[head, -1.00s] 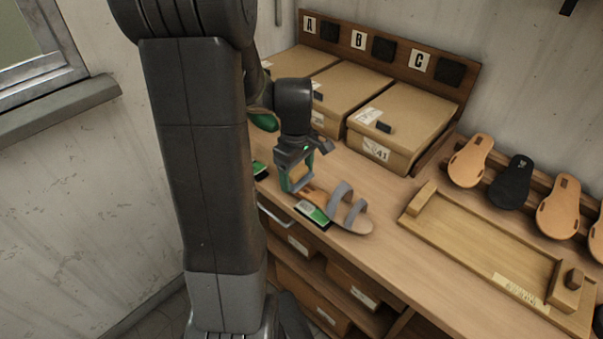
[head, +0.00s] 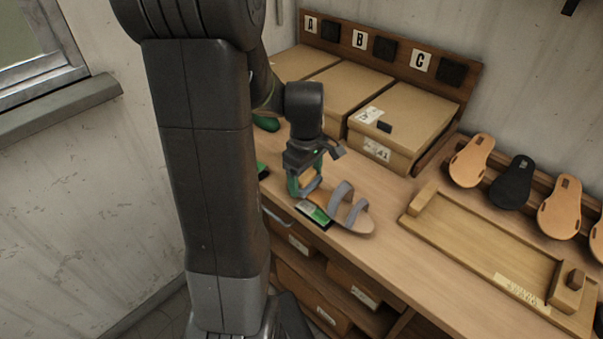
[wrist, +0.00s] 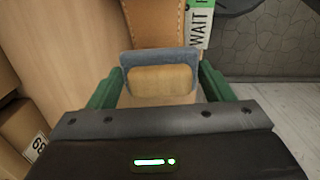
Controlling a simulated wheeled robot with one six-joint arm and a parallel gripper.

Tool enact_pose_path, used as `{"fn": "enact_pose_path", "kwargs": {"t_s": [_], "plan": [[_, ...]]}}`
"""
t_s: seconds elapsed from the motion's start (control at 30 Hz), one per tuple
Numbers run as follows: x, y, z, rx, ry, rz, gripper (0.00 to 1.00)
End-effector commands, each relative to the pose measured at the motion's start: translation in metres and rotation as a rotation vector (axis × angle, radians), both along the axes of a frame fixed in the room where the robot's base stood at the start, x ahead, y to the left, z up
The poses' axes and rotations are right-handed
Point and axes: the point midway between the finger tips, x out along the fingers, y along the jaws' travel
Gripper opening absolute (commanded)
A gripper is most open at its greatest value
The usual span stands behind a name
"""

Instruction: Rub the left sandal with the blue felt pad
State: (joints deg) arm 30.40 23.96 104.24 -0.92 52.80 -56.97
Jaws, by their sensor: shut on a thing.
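A tan sandal (head: 355,221) with two grey straps lies on the bench in the head view. Its tan sole (wrist: 155,22), with stitching along one edge, also shows in the wrist view. My gripper (head: 304,187) is shut on the blue felt pad, a blue-grey pad (wrist: 128,60) with a tan block (wrist: 163,80) between the green fingers. The pad is at the sandal's end away from the straps and hides part of the sole. I cannot tell whether pad and sole touch.
A green-and-white card (head: 313,214), reading WAIT in the wrist view (wrist: 200,25), lies beside the sandal. A wooden tray (head: 425,232) is to the right. Cardboard boxes (head: 398,120) stand behind. Insoles (head: 469,163) hang at the right.

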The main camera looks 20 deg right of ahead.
Motion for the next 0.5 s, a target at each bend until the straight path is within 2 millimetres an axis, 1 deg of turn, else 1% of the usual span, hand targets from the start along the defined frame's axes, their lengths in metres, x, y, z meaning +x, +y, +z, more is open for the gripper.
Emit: {"fn": "enact_pose_path", "kwargs": {"t_s": [0.1,0.33,0.5], "plan": [[-0.007,-0.003,0.000,0.000,0.000,-0.002,0.54],[-0.012,-0.006,0.000,0.000,0.001,-0.001,0.54],[-0.022,-0.011,0.001,0.000,0.001,-0.002,0.54]]}}
